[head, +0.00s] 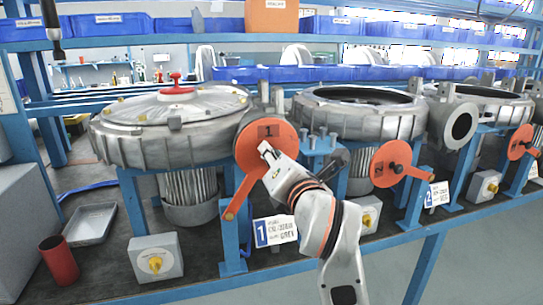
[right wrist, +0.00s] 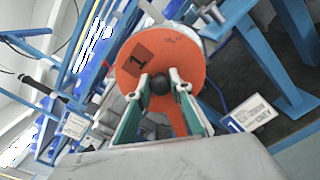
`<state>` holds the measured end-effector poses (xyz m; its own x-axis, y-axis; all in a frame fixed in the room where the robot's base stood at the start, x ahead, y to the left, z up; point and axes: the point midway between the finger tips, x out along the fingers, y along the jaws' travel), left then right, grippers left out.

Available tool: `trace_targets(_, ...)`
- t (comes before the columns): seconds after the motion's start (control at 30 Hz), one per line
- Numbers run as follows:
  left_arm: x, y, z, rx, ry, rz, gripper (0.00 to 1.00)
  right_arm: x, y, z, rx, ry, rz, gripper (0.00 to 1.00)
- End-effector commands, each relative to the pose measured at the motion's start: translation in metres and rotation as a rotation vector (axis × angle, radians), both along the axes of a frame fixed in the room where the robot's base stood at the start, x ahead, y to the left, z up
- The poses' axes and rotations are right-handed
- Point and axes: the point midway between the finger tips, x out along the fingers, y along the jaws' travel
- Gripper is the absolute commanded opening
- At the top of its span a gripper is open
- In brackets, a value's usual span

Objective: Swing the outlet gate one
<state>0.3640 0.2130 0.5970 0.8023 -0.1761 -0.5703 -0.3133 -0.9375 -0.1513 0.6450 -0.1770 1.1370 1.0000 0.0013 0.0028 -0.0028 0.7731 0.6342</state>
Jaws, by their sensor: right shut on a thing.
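Outlet gate one (head: 249,153) is an orange disc marked 1, with an orange arm slanting down left to a pivot bolt. It lies in front of the first blower's grey outlet, covering most of its mouth; some grey rim shows at the disc's upper left. The gate's face fills the middle of the right wrist view (right wrist: 185,50). My right gripper (head: 265,150) is at the disc's front, shut on the gate's dark round knob (right wrist: 161,85), which sits between its two fingers. My left gripper is not in view.
The first blower (head: 150,145) stands left of the gate. Gate two (head: 382,155) is an orange disc beside the open second outlet (head: 462,126). A number 1 placard (head: 276,231) and yellow-knobbed box (head: 156,258) stand low in front. A red cup (head: 59,262) is far left.

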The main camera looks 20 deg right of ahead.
Motion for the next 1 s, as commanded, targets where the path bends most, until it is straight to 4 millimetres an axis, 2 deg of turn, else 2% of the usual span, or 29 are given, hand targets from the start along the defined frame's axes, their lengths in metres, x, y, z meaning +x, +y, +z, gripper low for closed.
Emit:
trace_targets(0.17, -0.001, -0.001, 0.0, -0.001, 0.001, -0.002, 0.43, 0.001, -0.002, -0.002, 0.003, 0.005, -0.005, 0.0)
trace_targets(0.2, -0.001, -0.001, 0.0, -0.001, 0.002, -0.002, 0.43, 0.001, -0.002, -0.003, 0.003, 0.006, -0.004, 0.28)
trace_targets(0.23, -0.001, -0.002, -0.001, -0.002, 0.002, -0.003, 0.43, 0.001, -0.002, -0.003, 0.003, 0.006, -0.004, 0.36)
trace_targets(0.27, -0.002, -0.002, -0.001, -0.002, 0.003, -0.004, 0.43, 0.001, -0.002, -0.003, 0.002, 0.006, -0.004, 0.38)
trace_targets(0.67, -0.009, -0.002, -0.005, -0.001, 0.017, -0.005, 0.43, 0.0, -0.001, 0.003, 0.0, 0.001, -0.002, 0.38)
trace_targets(0.77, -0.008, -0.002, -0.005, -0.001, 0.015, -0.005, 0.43, 0.0, -0.001, 0.015, 0.001, -0.001, -0.002, 0.38)
trace_targets(1.0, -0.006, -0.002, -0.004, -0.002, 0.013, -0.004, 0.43, 0.0, -0.001, 0.057, 0.003, -0.002, -0.003, 0.38)
